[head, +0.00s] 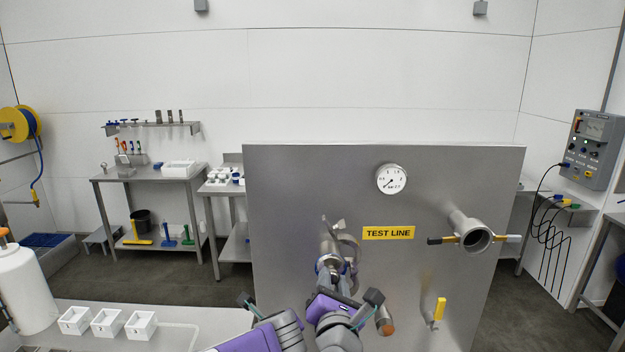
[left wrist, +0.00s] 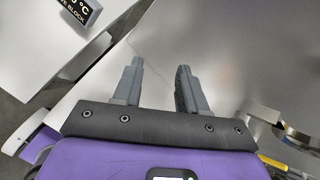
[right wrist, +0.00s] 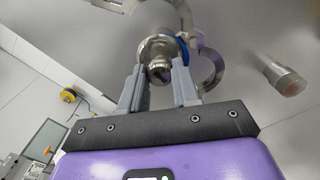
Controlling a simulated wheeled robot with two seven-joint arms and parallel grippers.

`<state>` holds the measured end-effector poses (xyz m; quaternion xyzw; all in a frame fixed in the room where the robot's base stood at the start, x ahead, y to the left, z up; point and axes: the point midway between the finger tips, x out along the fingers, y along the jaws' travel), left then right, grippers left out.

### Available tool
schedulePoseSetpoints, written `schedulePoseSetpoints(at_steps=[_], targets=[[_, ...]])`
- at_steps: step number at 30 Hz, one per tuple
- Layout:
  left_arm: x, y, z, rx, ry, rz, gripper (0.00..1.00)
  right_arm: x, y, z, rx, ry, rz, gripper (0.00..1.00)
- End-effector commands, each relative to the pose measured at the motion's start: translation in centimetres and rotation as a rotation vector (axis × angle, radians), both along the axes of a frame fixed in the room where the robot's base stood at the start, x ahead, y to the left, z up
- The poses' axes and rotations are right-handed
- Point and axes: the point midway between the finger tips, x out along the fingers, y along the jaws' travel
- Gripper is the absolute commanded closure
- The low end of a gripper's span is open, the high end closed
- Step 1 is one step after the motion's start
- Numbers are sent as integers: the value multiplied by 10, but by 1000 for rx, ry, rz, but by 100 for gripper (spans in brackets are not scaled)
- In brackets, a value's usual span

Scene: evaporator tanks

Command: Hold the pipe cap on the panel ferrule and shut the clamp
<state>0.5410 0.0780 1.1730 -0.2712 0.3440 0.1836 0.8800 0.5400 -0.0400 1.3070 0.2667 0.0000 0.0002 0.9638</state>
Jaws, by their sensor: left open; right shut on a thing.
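My right gripper (right wrist: 160,75) is shut on the steel pipe cap (right wrist: 158,58), whose short round body sits between its fingertips. The cap is in front of the panel ferrule (head: 328,240) on the left of the steel panel; I cannot tell whether the faces fully touch. A blue ring (right wrist: 183,50) shows at the joint. The clamp (right wrist: 212,70) hangs open there, its curved arms spread apart; in the head view it shows beside the ferrule (head: 350,250). My left gripper (left wrist: 157,85) is open and empty, facing the bare panel; its fingers are not clear in the head view.
The steel panel (head: 290,200) carries a gauge (head: 391,179), a TEST LINE label (head: 388,233), a pipe with side handles (head: 475,238) and a yellow-handled valve (head: 440,308). A brown-ended stub (right wrist: 287,82) sticks out near the ferrule. White bins (head: 107,322) stand at lower left.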

Motion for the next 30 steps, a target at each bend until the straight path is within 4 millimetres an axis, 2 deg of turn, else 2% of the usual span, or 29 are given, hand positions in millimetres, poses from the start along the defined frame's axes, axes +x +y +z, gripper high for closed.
schedulePoseSetpoints(at_steps=[6, 18, 24, 30], targets=[[-16, -7, -42, -130, 89, 72, 59, 0, 0, 1, 0, -2, 0, 100], [-53, -19, -110, -365, 252, 256, 59, 0, 0, 1, 0, -2, 0, 100], [-69, -23, -133, -450, 311, 342, 59, 0, 0, 1, 0, -2, 0, 100], [-75, -24, -142, -487, 336, 382, 59, 0, 0, 1, 1, -2, 0, 100]])
